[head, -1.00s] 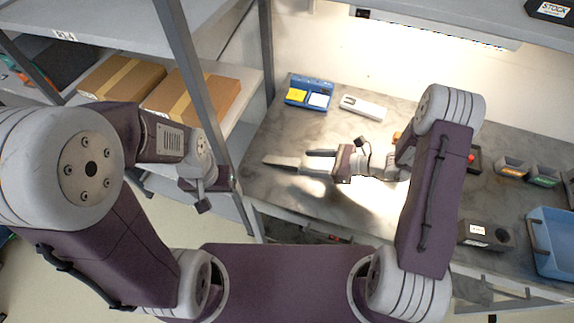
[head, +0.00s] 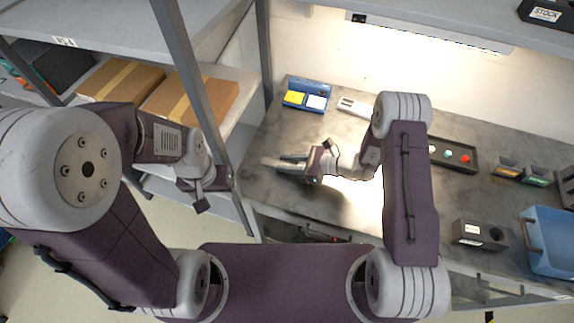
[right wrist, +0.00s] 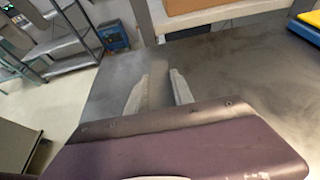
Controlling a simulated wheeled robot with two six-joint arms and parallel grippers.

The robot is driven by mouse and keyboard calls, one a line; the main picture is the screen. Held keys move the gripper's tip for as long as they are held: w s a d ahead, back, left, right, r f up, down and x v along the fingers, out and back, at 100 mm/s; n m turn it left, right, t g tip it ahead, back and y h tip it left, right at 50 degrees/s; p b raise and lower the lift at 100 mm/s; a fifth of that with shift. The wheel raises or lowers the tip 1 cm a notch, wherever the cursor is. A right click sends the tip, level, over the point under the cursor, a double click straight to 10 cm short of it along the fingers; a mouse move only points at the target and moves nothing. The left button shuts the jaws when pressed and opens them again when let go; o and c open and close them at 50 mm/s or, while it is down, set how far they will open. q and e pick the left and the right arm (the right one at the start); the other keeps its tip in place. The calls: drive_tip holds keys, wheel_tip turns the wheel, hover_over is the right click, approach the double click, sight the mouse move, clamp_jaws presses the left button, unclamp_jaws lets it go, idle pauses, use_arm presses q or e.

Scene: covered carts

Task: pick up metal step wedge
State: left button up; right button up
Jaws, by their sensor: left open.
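The metal step wedge (head: 268,162) is a narrow grey piece lying at the left end of the grey workbench. My right gripper (head: 291,163) is low over the bench, its fingers apart and pointing left at the wedge. The fingers partly hide the wedge in the head view. My left gripper (head: 203,198) is open and empty, beside the shelf at the left.
The bench (head: 345,203) is clear in front of the right gripper. A blue tray with yellow and white pieces (head: 307,95) and a pale device (head: 356,107) lie behind. A button box (head: 452,155), a dark block (head: 480,234) and a blue bin (head: 550,240) stand right. Shelf boxes (head: 120,80) are left.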

drive_tip(key=shift+a, duration=0.1)
clamp_jaws()
